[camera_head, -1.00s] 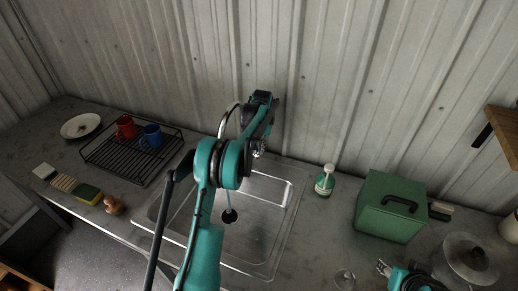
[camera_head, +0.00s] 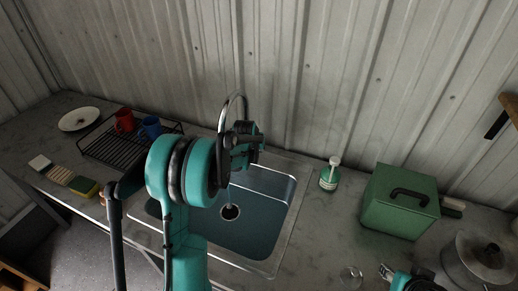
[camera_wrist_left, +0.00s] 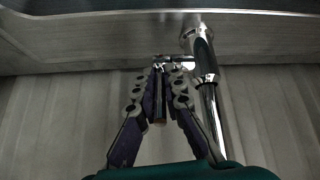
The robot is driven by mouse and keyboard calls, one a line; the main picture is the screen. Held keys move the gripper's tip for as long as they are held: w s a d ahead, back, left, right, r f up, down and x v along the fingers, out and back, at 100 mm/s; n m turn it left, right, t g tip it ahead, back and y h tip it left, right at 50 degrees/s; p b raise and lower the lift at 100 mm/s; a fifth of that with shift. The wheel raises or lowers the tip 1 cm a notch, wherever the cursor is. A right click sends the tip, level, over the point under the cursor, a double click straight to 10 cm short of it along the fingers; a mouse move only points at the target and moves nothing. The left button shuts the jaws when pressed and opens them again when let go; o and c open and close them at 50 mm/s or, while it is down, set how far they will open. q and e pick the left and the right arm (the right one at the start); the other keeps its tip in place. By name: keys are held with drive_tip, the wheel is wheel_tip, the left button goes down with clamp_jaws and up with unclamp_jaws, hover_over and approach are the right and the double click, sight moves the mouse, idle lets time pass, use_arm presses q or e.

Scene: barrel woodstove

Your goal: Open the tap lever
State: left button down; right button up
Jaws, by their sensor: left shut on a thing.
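The chrome tap (camera_head: 225,108) rises behind the sink (camera_head: 268,222); its lower part is hidden by my left arm in the head view. In the left wrist view the tap (camera_wrist_left: 208,95) stands just right of my left gripper (camera_wrist_left: 160,72). The gripper's fingers are closed together on a thin part beside the tap's base, which I take for the tap lever (camera_wrist_left: 158,105); the fingers cover most of it. In the head view the fingertips are hidden behind the wrist. My right gripper (camera_head: 385,271) is low at the right, small and partly cut off.
A green soap bottle (camera_head: 329,178) and a green box (camera_head: 398,203) stand right of the sink. A black rack (camera_head: 115,150) with red and blue mugs, a plate (camera_head: 79,119) and a sponge (camera_head: 83,186) are at the left. A glass (camera_head: 350,277) stands near the front.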

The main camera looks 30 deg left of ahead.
idle(0.5)
use_arm(q)
drive_tip(key=c, duration=1.6)
unclamp_jaws()
drive_tip(key=v, duration=1.2)
drive_tip(key=shift+s+f, duration=0.1)
drive_tip(key=shift+s, duration=0.1)
